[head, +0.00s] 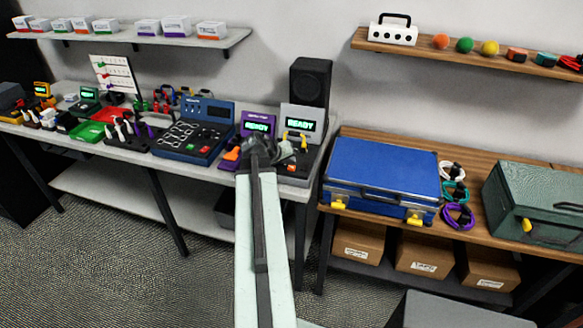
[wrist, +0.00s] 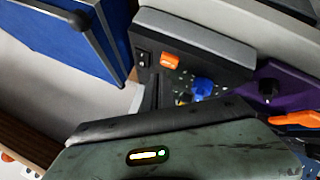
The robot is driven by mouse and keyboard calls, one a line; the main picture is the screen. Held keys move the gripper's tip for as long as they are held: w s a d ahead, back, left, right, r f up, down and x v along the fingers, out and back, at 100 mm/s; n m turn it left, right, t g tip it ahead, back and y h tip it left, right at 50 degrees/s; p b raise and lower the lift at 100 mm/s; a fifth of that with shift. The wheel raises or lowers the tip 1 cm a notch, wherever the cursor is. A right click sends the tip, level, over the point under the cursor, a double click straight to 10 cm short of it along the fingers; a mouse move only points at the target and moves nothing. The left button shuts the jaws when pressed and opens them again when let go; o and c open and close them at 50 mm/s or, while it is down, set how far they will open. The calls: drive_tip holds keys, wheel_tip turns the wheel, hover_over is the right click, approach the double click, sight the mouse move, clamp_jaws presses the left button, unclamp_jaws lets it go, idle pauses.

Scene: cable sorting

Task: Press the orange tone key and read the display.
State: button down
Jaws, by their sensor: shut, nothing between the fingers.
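The orange key (wrist: 170,60) sits on the sloping face of a dark grey tester (wrist: 185,78), near a black rocker switch (wrist: 142,58). It also shows small in the head view (head: 291,167). The tester's display (head: 301,124) reads READY in bright letters on a pale panel. My gripper (head: 284,151) is shut and empty, over the left part of the tester and apart from the key in the picture. In the wrist view its dark body covers the lower part, and the fingertips cannot be made out.
A purple device (head: 258,124) left of the tester also reads READY, with an orange piece (head: 231,155) before it. A blue knob (wrist: 203,87) is on the tester. A black speaker (head: 310,82) stands behind. A blue case (head: 380,175) lies on the right bench.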

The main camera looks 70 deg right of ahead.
sight(289, 169)
drive_tip(key=shift+f, duration=0.1)
idle(0.7)
drive_tip(key=shift+f+b, duration=0.3)
drive_tip(key=shift+b, duration=0.1)
drive_tip(key=shift+f+b, duration=0.4)
idle(0.4)
drive_tip(key=shift+r, duration=0.1)
drive_tip(key=shift+r+p, duration=0.75)
drive_tip(key=shift+p, duration=0.1)
wheel_tip(289, 169, up, 5)
drive_tip(key=p, duration=0.5)
drive_tip(key=shift+r, duration=0.1)
idle(0.5)
